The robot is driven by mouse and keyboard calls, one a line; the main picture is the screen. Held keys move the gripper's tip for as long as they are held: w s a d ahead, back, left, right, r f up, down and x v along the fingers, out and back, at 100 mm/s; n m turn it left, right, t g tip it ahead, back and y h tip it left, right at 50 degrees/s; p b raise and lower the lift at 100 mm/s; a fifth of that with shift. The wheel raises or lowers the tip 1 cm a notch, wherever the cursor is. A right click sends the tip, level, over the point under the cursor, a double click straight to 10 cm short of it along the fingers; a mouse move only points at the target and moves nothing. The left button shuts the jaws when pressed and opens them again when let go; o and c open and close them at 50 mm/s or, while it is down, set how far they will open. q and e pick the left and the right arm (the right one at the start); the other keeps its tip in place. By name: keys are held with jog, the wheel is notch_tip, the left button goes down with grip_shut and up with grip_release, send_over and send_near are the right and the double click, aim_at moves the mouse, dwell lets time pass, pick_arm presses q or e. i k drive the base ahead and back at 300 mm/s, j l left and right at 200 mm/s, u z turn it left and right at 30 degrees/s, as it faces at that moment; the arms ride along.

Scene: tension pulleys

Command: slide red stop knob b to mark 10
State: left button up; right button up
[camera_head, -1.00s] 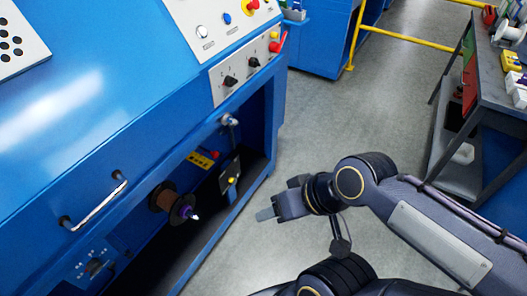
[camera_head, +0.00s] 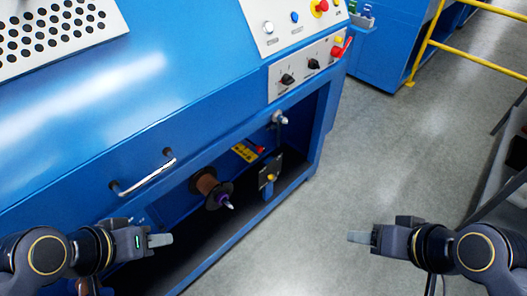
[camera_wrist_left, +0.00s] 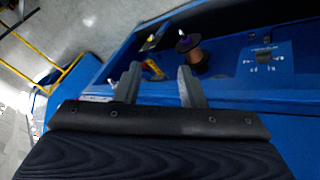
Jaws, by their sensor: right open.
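No red stop knob or scale mark 10 can be made out for certain. A small red part (camera_head: 260,149) shows beside a yellow strip (camera_head: 244,153) inside the blue machine's open bay; I cannot tell whether it is stop knob b. The yellow strip also shows in the left wrist view (camera_wrist_left: 152,68). My left gripper (camera_head: 161,240) is in front of the bay at the lower left, its two fingers apart and empty in the left wrist view (camera_wrist_left: 160,85). My right gripper (camera_head: 358,237) is open and empty over the floor, right of the machine.
The bay holds a brown spool (camera_head: 207,187) and a dark bracket with a yellow knob (camera_head: 270,172). A metal handle (camera_head: 145,177) juts from the machine's front. A panel with rotary switches (camera_head: 300,72) is above. Grey floor (camera_head: 375,160) is free on the right.

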aim_at(259, 149)
jog(key=i+l+z, duration=0.45)
jog(key=i+z, duration=0.3)
jog(key=k, duration=0.1)
